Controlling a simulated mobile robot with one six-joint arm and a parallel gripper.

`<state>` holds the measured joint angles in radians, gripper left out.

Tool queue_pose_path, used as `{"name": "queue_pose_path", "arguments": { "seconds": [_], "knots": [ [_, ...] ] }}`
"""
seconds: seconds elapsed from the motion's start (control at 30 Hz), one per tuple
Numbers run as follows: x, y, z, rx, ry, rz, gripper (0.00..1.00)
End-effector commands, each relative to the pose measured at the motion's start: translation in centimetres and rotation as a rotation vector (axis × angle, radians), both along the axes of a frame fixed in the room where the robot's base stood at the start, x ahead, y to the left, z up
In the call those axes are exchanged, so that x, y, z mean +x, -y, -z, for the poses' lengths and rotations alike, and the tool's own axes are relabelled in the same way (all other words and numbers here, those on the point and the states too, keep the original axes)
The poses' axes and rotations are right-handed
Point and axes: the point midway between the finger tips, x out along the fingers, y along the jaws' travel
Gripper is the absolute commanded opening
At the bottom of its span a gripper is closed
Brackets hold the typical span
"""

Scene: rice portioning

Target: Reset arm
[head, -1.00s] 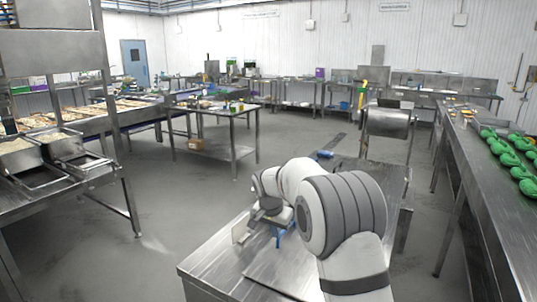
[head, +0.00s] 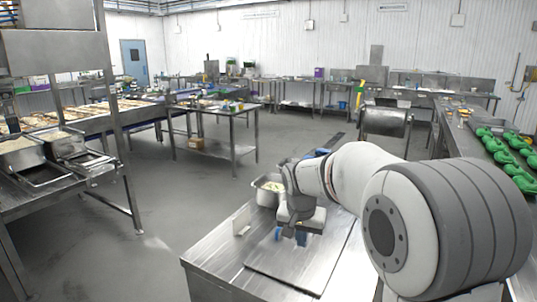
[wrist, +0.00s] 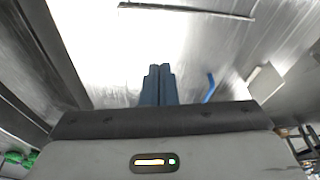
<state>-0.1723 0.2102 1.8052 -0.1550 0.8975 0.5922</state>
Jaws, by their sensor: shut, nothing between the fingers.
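My gripper (head: 303,239) points down over the steel table (head: 217,262) in front of me. Its blue fingers are together and empty in the wrist view (wrist: 158,70), above bare metal. A small blue piece (head: 278,233) stands on the table beside the fingers; it also shows as a thin blue strip in the wrist view (wrist: 210,88). My bent arm covers the right part of the table.
A metal pan with pale food (head: 268,191) sits behind my gripper. A small pale block (head: 241,226) lies at the table's left. A counter with green items (head: 508,150) runs along the right. A rack with rice pans (head: 20,150) stands at left. Floor between is clear.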

Motion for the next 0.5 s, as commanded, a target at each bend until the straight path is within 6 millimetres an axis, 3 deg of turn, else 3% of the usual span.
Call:
{"name": "queue_pose_path", "arguments": {
  "seconds": [0.03,0.2,0.5],
  "knots": [
    [-2.3,1.0,-0.9,0.001,0.000,-0.020,0.00],
    [-9.9,3.5,-2.0,-0.001,-0.014,-0.114,0.00],
    [-22.4,6.0,-0.6,-0.005,-0.025,-0.271,0.00]
  ]
}}
